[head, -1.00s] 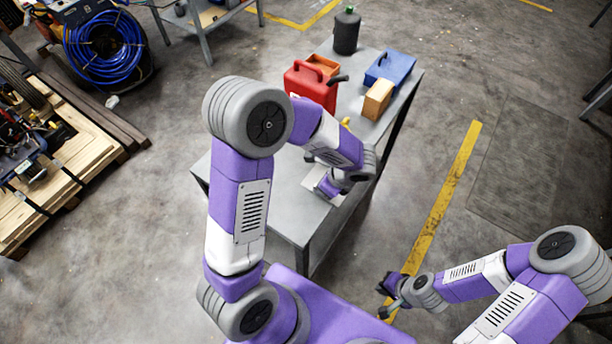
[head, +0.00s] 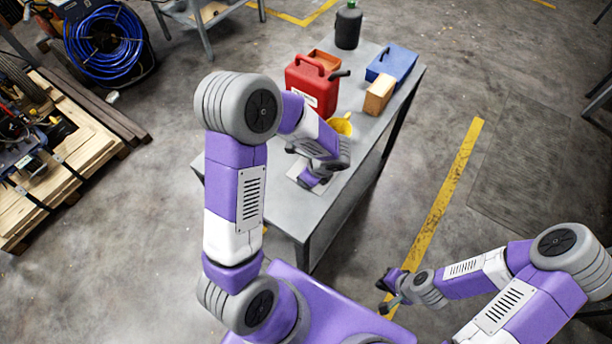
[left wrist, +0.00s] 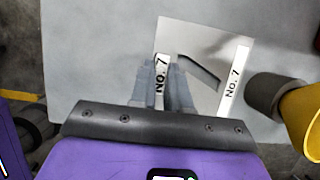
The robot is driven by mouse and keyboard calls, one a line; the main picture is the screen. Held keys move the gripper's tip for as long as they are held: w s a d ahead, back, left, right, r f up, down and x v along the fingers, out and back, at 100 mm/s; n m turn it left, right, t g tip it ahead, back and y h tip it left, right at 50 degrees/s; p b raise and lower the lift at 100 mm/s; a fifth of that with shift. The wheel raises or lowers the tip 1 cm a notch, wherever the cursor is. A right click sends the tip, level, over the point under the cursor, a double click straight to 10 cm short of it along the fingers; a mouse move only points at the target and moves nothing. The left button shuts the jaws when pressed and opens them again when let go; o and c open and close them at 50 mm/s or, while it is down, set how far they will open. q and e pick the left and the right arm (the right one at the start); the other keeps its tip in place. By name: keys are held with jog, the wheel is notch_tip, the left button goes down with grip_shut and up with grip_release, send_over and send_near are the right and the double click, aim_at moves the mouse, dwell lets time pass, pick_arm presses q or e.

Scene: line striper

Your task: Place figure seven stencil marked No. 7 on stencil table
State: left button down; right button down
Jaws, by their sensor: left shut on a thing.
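The figure seven stencil (left wrist: 207,79) is a thin pale metal plate with a slanted seven-shaped cut-out. In the left wrist view, a white "NO. 7" strip (left wrist: 235,80) runs along its right side, and another "NO. 7" label shows between my fingers. My left gripper (left wrist: 161,85) is shut on the stencil. In the head view, my left gripper (head: 310,182) is over the grey metal stencil table (head: 277,212), and hides most of the plate. I cannot tell whether the plate touches the top. My right gripper (head: 390,291) hangs beside the table; its jaw opening is unclear.
A yellow thing (head: 341,125) with a dark grey part is close right of the stencil. A red can (head: 312,88), a blue box (head: 391,64), a tan block (head: 379,94) and a dark bottle (head: 348,27) stand farther back. The table's near left part is bare.

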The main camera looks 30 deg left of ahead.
pick_arm(q)
jog(key=shift+f, duration=0.25)
jog(key=c, duration=1.1)
grip_release()
jog(key=shift+r, duration=0.1)
jog(key=shift+r, duration=0.1)
